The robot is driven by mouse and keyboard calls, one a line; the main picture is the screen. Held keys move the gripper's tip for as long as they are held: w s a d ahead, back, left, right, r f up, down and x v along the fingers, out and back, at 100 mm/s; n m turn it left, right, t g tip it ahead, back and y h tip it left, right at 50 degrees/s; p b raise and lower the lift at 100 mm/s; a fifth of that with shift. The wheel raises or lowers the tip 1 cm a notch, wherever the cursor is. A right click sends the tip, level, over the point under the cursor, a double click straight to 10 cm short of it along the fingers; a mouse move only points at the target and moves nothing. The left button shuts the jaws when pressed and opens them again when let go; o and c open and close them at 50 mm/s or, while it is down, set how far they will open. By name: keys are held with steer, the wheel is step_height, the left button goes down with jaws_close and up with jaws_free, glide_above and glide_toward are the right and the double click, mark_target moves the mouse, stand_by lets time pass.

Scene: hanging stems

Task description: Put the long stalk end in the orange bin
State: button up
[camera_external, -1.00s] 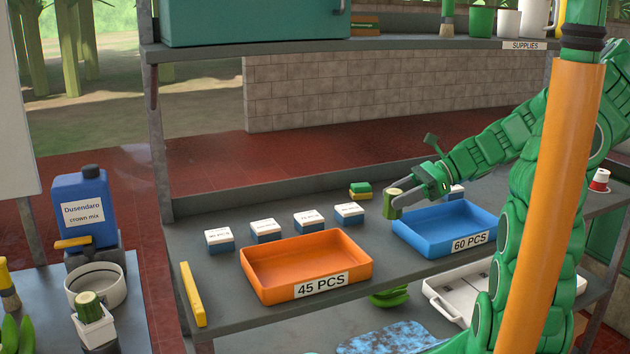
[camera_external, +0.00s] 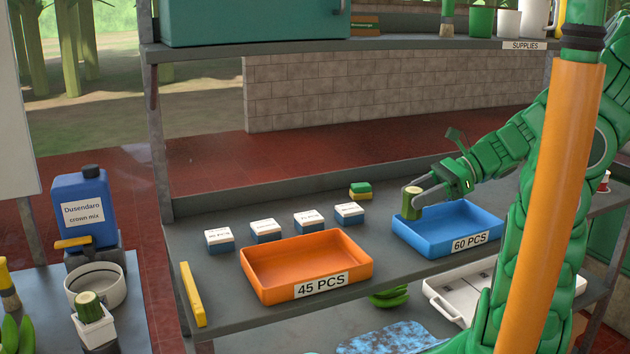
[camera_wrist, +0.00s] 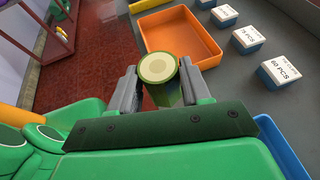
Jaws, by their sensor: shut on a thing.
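My gripper (camera_external: 430,195) is shut on a green stalk end (camera_external: 411,204) and holds it upright at the left edge of the blue bin, seemingly above shelf level. In the wrist view the stalk end (camera_wrist: 158,70) shows its pale cut face between the two grey fingers of my gripper (camera_wrist: 158,88). The orange bin (camera_external: 258,286), labelled 45 PCS, is empty and stands to the left of the held stalk end. It also shows in the wrist view (camera_wrist: 215,50), beyond the stalk end. A second cut stalk piece (camera_external: 88,308) stands in a small white holder at lower left.
The blue bin (camera_external: 403,238), labelled 60 PCS, is beside the orange bin. Several white-topped blue boxes (camera_external: 266,231) line up behind. A green and yellow sponge (camera_external: 360,190) lies at the back, and a yellow bar (camera_external: 193,295) at the left edge. An upper shelf (camera_external: 400,47) overhangs.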

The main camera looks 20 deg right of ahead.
steer(key=w+a+f+n+g, duration=0.1)
steer(key=w+a+f+g, duration=0.1)
steer(key=w+a, duration=0.5)
steer(key=w+a+f+n+g, duration=0.1)
steer(key=w+a+f+n, duration=0.2)
steer(key=a, duration=0.5)
steer(key=shift+m, duration=0.7)
steer(key=shift+w+a+f, duration=0.1)
steer(key=shift+w+f, duration=0.15)
steer(key=shift+f, duration=0.95)
steer(key=shift+w+d+f, duration=0.1)
steer(key=shift+w+f, duration=0.1)
steer(key=shift+f, duration=1)
steer(key=shift+w+a+f, duration=0.1)
steer(key=shift+w+f, duration=0.15)
steer(key=shift+f, duration=0.95)
steer(key=shift+f, duration=0.15)
steer(key=o, duration=1.1)
